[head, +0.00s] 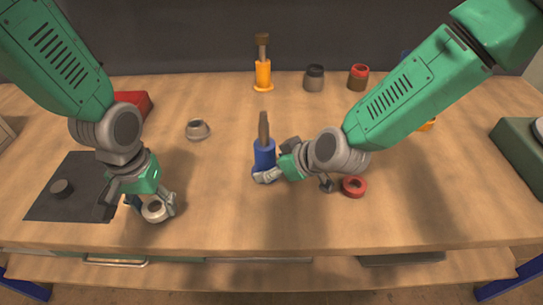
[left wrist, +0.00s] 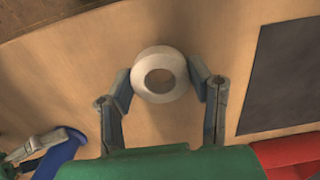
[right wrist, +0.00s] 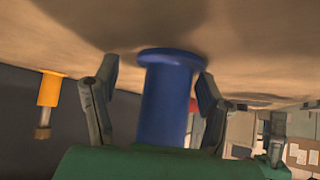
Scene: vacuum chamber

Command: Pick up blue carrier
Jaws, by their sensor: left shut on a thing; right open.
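The blue carrier (head: 264,156) stands upright on the table near the middle, a blue cylinder with a flanged base and a dark grey-brown stem on top. My right gripper (head: 275,164) is open at it from the right. In the right wrist view the blue cylinder (right wrist: 166,100) lies between the two spread fingers, with its flange against the table; the left finger is clearly apart, and contact at the right finger is unclear. My left gripper (head: 152,205) is shut on a pale ring-shaped piece (head: 154,211) near the front left; its hole shows in the left wrist view.
An orange carrier (head: 263,75) stands at the back. Dark-topped (head: 314,78) and red-topped (head: 358,77) jars stand right of it. A red ring (head: 354,186) lies close to my right wrist. A grey piece (head: 198,129), black mat (head: 70,200) and red box (head: 134,104) are left.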

